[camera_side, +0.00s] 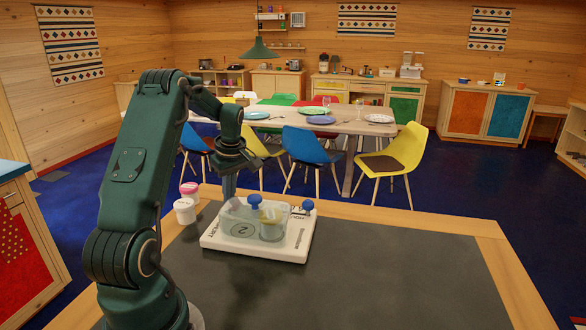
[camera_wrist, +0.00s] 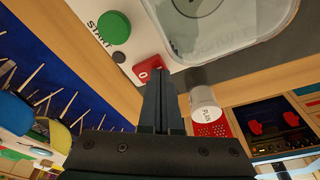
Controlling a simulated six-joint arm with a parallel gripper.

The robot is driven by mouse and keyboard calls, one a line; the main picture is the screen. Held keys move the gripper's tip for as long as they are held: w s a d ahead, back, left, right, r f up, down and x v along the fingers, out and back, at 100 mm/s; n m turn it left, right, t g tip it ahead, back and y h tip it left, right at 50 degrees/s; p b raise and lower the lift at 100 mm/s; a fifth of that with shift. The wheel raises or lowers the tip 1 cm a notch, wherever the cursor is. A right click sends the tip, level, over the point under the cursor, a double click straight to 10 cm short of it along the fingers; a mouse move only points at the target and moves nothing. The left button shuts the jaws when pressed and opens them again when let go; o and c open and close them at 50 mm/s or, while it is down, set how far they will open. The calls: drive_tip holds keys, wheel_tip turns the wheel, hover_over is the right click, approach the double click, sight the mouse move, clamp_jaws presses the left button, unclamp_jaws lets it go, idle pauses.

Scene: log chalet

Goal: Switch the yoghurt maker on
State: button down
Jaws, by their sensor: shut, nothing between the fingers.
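The yoghurt maker (camera_side: 287,247) is a white base with a clear cover and a jar (camera_side: 271,228) inside, standing on the dark table top. The wrist view shows its white panel (camera_wrist: 88,8) with a round green button (camera_wrist: 113,27) beside the word START. Near it is a small red switch (camera_wrist: 148,70) marked 0. My gripper (camera_wrist: 160,84) is shut and empty, its tips right at the red switch and partly overlapping it; I cannot tell whether they touch. In the side view my gripper (camera_side: 228,195) points down at the maker's far left end; the switch is hidden there.
White pots (camera_side: 185,210) stand at the maker's left, one with a pink lid (camera_side: 189,188); a labelled pot (camera_wrist: 205,110) shows close beside my fingers. The table top (camera_side: 400,270) to the right is clear.

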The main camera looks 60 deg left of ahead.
idle(0.3)
drive_tip(key=shift+r, duration=0.6)
drive_tip(key=shift+r, duration=2.55)
